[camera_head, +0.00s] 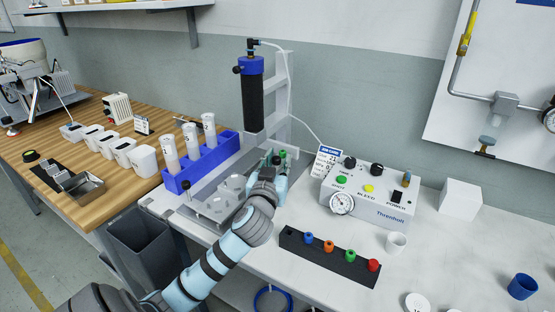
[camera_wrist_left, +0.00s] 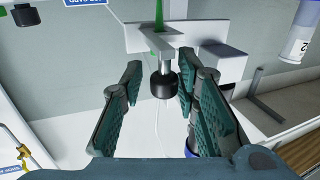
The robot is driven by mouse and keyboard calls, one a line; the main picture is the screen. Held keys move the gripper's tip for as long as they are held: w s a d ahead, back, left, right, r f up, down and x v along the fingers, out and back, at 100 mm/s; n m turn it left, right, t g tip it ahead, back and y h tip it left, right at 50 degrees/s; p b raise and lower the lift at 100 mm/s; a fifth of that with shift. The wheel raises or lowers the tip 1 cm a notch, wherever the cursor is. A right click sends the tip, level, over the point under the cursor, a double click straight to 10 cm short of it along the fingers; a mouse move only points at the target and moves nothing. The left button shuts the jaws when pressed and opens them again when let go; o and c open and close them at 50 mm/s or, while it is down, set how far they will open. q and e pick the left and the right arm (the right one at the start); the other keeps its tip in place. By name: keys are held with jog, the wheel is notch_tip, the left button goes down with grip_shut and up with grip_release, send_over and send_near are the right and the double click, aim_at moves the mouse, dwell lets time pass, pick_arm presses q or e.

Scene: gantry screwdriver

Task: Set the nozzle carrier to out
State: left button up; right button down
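The nozzle carrier appears to be the pale grey bracket at the foot of the dispenser post, with a green nozzle (camera_head: 283,154) on it, partly hidden by my gripper. In the left wrist view, a grey plate (camera_wrist_left: 150,37) with the green nozzle carries a stem and a black knob (camera_wrist_left: 163,86). My left gripper (camera_head: 272,166) is at this bracket. In the left wrist view its fingers (camera_wrist_left: 160,76) are open, one on each side of the black knob, with visible gaps. My right gripper is not in view.
The black and blue dispenser cartridge (camera_head: 252,98) stands behind my gripper. The Threnholt control box (camera_head: 368,196) and a black strip of coloured nozzles (camera_head: 328,258) are to the right.

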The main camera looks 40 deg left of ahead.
pick_arm(q)
jog(key=shift+o, duration=0.3)
jog(key=shift+d+r, duration=0.1)
jog(key=shift+r, duration=0.05)
jog(key=v, duration=1.2)
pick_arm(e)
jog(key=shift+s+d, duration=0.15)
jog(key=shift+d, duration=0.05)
